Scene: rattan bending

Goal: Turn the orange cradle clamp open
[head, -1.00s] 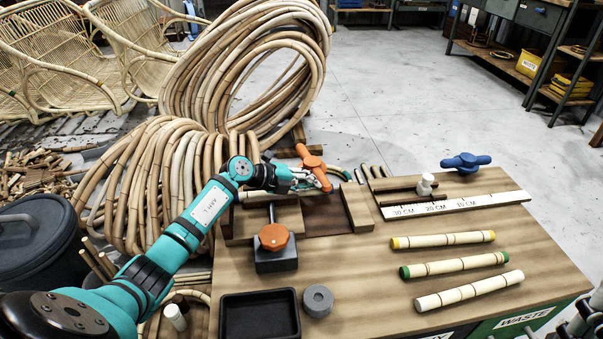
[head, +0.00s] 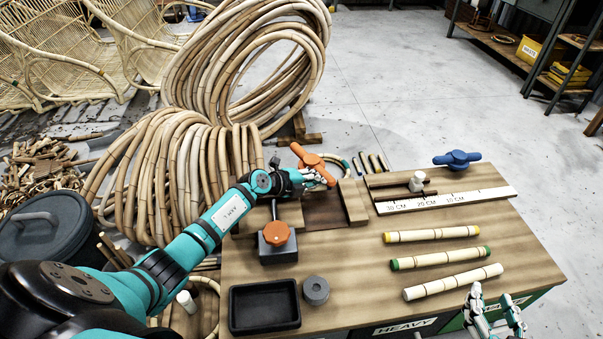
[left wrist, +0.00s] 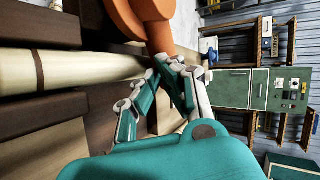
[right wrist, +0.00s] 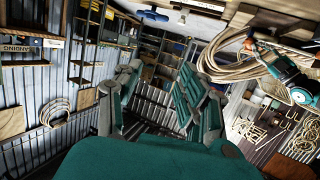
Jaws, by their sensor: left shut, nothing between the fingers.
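The orange cradle clamp handle (head: 311,160) is a two-armed lever standing at the back of the bench, lying diagonally in the head view. Its orange post shows large at the top of the left wrist view (left wrist: 152,22). My left gripper (head: 321,176) is shut and empty, close beside the near end of the handle. In the left wrist view its fingertips (left wrist: 172,66) are together just below the orange post; I cannot tell if they touch it. A pale cane (left wrist: 75,72) lies in the wooden cradle beside it. My right gripper (head: 493,308) is open and empty at the lower right.
An orange knob (head: 276,233) on a grey block stands before the cradle. A blue handle (head: 457,158) is at the back right. Three cane pieces (head: 432,234), a black tray (head: 264,307) and a grey ring (head: 316,290) lie on the bench. Rattan coils (head: 170,175) stand left.

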